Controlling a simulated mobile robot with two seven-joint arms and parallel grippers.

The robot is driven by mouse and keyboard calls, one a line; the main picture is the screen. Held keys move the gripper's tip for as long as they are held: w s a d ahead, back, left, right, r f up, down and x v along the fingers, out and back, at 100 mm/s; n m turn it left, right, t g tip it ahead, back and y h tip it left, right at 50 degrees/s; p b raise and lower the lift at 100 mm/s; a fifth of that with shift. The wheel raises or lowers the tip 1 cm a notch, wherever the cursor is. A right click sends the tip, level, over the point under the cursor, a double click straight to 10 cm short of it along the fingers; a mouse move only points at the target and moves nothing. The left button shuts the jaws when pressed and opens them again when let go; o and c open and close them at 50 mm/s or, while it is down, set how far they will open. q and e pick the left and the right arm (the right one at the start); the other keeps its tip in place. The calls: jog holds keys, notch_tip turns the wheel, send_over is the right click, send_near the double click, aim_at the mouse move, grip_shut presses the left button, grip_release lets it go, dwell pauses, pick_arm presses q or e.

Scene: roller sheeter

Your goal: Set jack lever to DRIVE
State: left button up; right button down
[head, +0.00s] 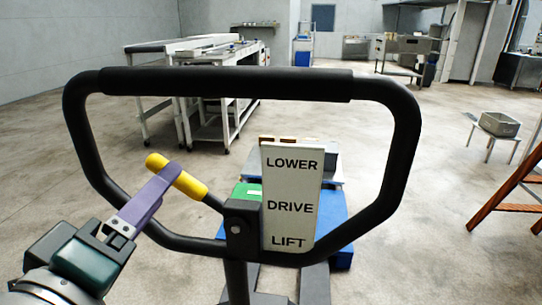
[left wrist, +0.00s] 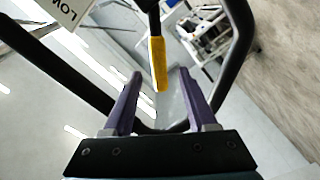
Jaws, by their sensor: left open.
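The jack lever has a yellow grip (head: 191,186) on a black stem. It is angled up and to the left from its pivot on the black pallet jack handle (head: 212,82). The white label plate (head: 291,185) reads LOWER at top, DRIVE in the middle and LIFT at the bottom. My left gripper (head: 168,172) has purple fingers and is at the yellow grip, crossing in front of it in the head view. In the left wrist view, the yellow grip (left wrist: 158,62) lies between the open fingers, with a gap on each side. My right gripper is not in view.
The handle's black loop surrounds the lever area. Behind it are the jack's blue body (head: 334,215) and a green item (head: 240,192). A white-framed table (head: 210,133) stands at back left. An orange ladder (head: 508,190) is at right. The floor between is open.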

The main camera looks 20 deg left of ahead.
pick_arm(q)
jog(key=x, duration=0.7)
jog(key=shift+p, duration=0.35)
grip_shut()
dwell(1.0)
